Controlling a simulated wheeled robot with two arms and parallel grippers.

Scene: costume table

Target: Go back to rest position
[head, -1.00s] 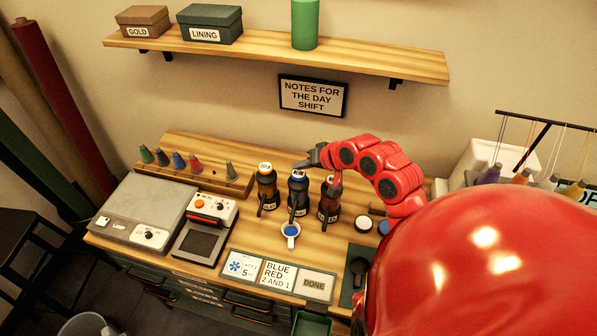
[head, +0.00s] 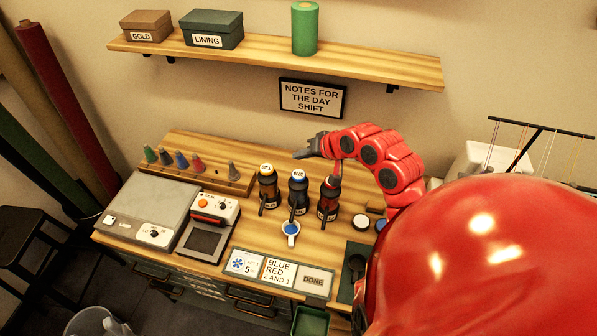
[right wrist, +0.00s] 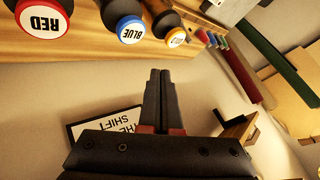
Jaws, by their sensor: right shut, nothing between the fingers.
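My right gripper (head: 303,154) is shut and empty. It is raised above the back of the table, behind the blue-capped bottle, with its fingers pointing left. In the right wrist view its closed fingers (right wrist: 158,95) show with nothing between them. Three dark bottles stand upright in a row: the gold bottle (head: 267,188), the blue bottle (head: 298,192) and the red bottle (head: 328,199). Their caps also show along the top of the right wrist view, the red cap (right wrist: 44,18) at the left. My left gripper is out of view.
The shelf (head: 290,62) with boxes and a green roll is above. The notes sign (head: 312,97) hangs on the wall behind the gripper. Thread cones on a rack (head: 185,175), a flat scale (head: 150,212) and a device (head: 205,240) occupy the left. Cards (head: 272,270) lie along the front.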

